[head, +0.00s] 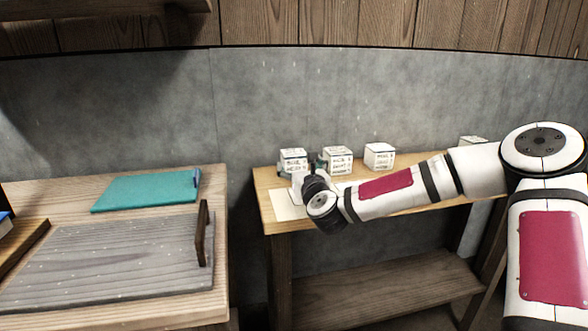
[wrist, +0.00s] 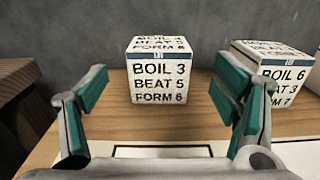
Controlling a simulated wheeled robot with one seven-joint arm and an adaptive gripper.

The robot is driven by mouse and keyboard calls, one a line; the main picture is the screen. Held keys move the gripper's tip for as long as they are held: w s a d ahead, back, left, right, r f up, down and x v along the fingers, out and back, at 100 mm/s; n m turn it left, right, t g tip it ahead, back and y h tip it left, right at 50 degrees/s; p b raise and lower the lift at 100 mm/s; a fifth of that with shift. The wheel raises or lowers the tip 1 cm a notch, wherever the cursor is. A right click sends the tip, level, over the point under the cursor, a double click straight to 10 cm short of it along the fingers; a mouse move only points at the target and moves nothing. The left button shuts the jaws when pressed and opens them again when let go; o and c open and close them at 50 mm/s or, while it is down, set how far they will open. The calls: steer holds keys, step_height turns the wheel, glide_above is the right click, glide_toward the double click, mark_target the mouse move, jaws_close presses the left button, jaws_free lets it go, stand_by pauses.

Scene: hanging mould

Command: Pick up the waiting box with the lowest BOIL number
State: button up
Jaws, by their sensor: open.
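A white box marked BOIL 3, BEAT 5, FORM 6 (wrist: 160,80) stands upright on the wooden shelf, centred in the wrist view. It is the leftmost box (head: 293,160) in the head view. A second box, marked BOIL 6 (wrist: 282,84), stands to its right; its lower text is partly hidden by my finger. In the head view this is the second box (head: 338,161). A third box (head: 379,156) stands farther right, its text too small to read. My gripper (wrist: 160,108) is open, its teal-padded fingers on either side of the BOIL 3 box and nearer the camera, not touching it.
Another box (head: 473,141) shows partly behind my arm. The boxes stand on a wooden table (head: 263,190) against a grey wall (head: 250,110). A pale sheet (head: 287,205) lies at its left end. A separate bench (head: 215,250) at left holds a teal slab (head: 146,193) and a grey board (head: 110,262).

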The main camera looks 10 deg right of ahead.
mark_target(294, 157)
steer(key=shift+w+f+b, duration=0.2)
steer(key=shift+w+b, duration=0.55)
steer(key=shift+w, duration=3)
steer(key=shift+c, duration=0.3)
steer(key=c, duration=1.3)
